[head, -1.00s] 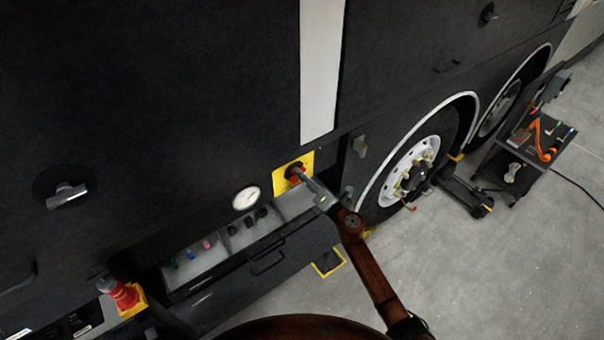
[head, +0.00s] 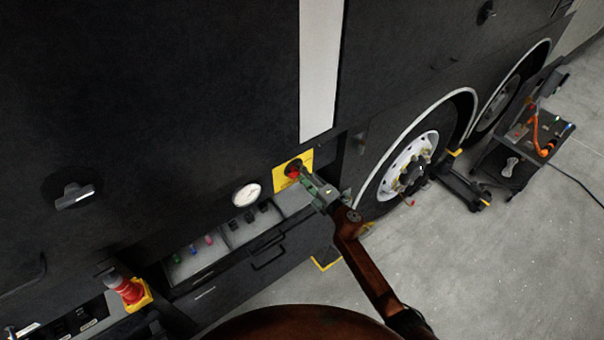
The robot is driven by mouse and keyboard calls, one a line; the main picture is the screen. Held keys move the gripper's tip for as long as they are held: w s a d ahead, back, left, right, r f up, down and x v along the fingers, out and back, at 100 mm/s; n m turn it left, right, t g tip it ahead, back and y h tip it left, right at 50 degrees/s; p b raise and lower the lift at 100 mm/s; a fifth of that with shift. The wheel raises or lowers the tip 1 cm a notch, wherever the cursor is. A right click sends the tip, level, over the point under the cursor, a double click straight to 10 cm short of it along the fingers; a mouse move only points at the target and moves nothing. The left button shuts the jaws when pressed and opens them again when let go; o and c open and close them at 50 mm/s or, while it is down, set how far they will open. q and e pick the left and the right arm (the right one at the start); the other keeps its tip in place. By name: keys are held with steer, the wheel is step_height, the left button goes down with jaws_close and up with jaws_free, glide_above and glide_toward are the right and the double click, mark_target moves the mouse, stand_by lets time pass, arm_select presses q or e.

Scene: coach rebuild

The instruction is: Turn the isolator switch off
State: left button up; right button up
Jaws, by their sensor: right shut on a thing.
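The isolator switch (head: 292,173) is a red rotary handle on a yellow plate (head: 306,158), set low on the dark side of the coach. My right gripper (head: 300,178) is at the switch, its jaws shut on the red handle. The gripper covers part of the handle, so its exact angle is hard to tell. My right arm reaches up to it from the bottom right. My left gripper is not in view.
A white round gauge (head: 246,195) sits left of the switch, above an open tray (head: 228,240) with coloured fittings. A red emergency-stop button (head: 128,290) is at lower left. The wheel (head: 408,165), a jack (head: 465,188) and a tool cart (head: 520,150) are right. Grey floor is clear at lower right.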

steer(key=shift+d, duration=0.1)
steer(key=o, duration=1.1)
steer(key=v, duration=1.2)
